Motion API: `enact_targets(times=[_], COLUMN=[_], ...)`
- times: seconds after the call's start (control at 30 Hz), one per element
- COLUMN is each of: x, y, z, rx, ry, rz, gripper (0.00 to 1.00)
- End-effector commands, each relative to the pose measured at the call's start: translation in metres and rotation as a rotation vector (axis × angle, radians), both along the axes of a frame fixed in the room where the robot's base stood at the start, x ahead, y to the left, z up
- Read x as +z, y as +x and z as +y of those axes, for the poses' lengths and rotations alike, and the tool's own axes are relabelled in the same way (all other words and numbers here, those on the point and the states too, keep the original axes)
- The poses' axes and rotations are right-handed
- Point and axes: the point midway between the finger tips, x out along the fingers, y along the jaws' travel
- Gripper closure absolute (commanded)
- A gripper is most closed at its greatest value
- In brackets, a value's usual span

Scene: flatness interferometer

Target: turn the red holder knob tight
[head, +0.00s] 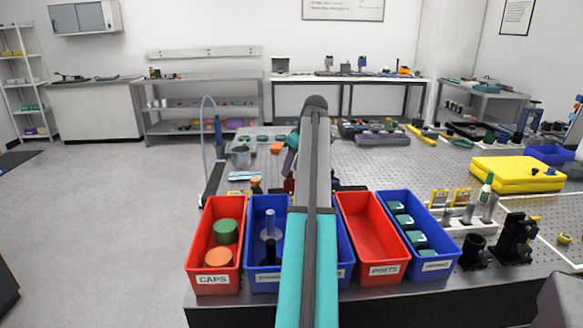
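My arm reaches away from me across the bench, and its upper link hides what lies straight behind it. I cannot make out my gripper's fingers behind the arm. A small dark red part (289,185) shows just left of the arm, behind the bins. It may belong to the red holder knob, but it is too small and too covered to tell. Whether anything touches it is hidden.
Along the bench's front edge stand a red caps bin (194,262), a blue bin with posts partly behind my arm, an empty red bin (374,240) and a blue bin (440,262) with green-topped pieces. A yellow case (516,172) and dark mounts (512,238) stand at right.

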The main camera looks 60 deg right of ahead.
Motion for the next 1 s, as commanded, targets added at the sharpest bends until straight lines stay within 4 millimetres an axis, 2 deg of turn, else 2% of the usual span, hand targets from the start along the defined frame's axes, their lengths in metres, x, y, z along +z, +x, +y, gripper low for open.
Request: enact_targets(times=[0.3,0.37,0.53,0.57,1.0], x=[-0.0019,-0.0019,-0.0018,-0.0018,-0.0006], y=[0.0014,0.0015,0.0016,0.0016,0.0025], z=[0.0002,0.0003,0.0004,0.0004,0.0024], rx=[0.001,0.001,0.001,0.001,-0.059], ry=[0.000,0.000,0.000,0.000,-0.001], rz=[0.000,0.000,0.000,0.000,-0.002], gripper=[0.60,0.68,0.97,1.00,1.00])
